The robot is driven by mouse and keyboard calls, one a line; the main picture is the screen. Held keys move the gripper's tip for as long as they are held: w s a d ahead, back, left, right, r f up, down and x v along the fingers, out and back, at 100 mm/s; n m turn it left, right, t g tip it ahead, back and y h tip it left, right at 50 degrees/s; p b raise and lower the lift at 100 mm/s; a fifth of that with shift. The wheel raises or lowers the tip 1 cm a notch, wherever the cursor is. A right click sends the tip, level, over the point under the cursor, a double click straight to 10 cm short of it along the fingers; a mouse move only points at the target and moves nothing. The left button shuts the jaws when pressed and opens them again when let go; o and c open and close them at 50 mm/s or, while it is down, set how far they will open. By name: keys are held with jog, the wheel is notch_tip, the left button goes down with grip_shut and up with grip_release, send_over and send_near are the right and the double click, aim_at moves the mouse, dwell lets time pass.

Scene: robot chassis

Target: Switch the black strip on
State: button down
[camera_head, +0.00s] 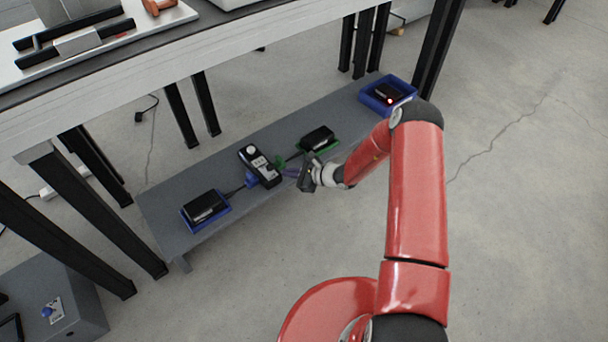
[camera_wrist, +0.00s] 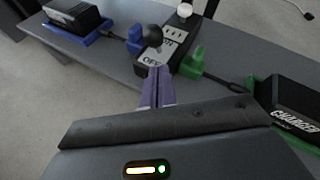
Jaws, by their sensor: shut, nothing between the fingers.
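The black strip (camera_head: 262,167) lies on the grey low shelf, with a white knob at its far end and pale sockets on top; it also shows in the wrist view (camera_wrist: 180,38). In the wrist view a dark round-ended switch lever (camera_wrist: 152,38) stands over its near end, beside a white label reading OFF (camera_wrist: 151,59). My gripper (camera_head: 289,173) is shut and empty, its purple fingers (camera_wrist: 158,72) pointing at that labelled end. The fingertips overlap the label's edge in the picture; I cannot tell whether they touch. The lever's base is partly hidden.
A blue plug (camera_wrist: 134,38) and a green plug (camera_wrist: 194,62) flank the strip. Black chargers sit in a blue tray (camera_head: 188,225), a green tray (camera_head: 331,149) and another blue tray (camera_head: 364,95); the last shows a red light. Table legs stand behind the shelf (camera_head: 160,205).

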aim_at(270, 167)
jog(key=shift+w+a+r, duration=0.2)
jog(key=shift+a+r, duration=0.05)
jog(key=shift+a, duration=0.3)
jog(key=shift+w+a+r, duration=0.15)
jog(key=shift+a+r, duration=0.05)
jog(key=shift+a, duration=0.35)
jog(key=shift+r, duration=0.15)
